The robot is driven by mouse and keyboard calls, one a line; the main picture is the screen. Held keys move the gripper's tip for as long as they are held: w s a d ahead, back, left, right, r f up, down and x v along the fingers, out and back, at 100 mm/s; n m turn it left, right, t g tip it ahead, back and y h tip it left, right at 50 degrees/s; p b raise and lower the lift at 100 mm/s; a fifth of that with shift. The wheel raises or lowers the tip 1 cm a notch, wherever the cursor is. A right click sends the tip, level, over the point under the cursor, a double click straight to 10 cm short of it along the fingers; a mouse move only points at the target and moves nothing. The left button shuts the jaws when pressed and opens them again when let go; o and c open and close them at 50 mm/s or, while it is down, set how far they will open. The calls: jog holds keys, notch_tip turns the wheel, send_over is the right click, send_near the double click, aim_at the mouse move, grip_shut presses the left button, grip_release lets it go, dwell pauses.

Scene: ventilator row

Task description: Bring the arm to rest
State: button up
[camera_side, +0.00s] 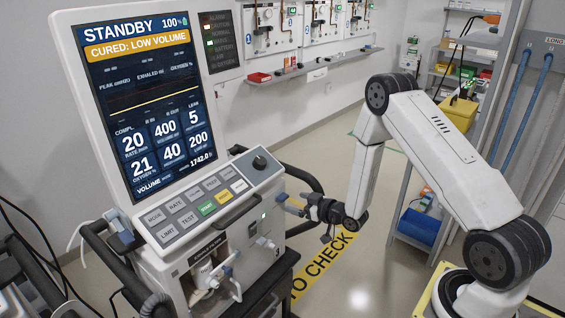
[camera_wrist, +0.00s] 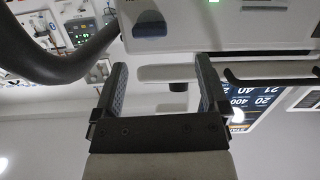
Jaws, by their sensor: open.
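My gripper (camera_side: 298,207) is at the right side of the ventilator (camera_side: 225,250), low and close to its side wall. I cannot tell in the side view whether it touches. In the wrist view my gripper (camera_wrist: 161,85) has its two fingers apart with nothing held between them. The ventilator's screen (camera_side: 140,100) reads STANDBY, 100% and "CURED: LOW VOLUME". Below it is a sloped key panel (camera_side: 206,197) with a black knob (camera_side: 260,162). A blue part (camera_side: 281,197) on the machine's side is just left of my fingertips.
A dark curved handle rail (camera_side: 305,178) runs around the ventilator's side near my gripper. A shelf rack (camera_side: 410,200) with a blue bin (camera_side: 418,228) stands behind my arm. Yellow lettered floor tape (camera_side: 322,262) lies below. The floor between rack and ventilator is clear.

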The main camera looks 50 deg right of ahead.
jog(key=s+a+r+g, duration=0.5)
jog(key=s+a+g, duration=0.1)
jog(key=s, duration=0.3)
jog(key=s+a+r+m+g, duration=0.1)
jog(key=s+a+r+g, duration=0.5)
jog(key=s, duration=0.4)
jog(key=shift+s+a+r+g+h, duration=0.2)
jog(key=shift+a+g+h, duration=0.2)
jog(key=shift+a+g, duration=0.15)
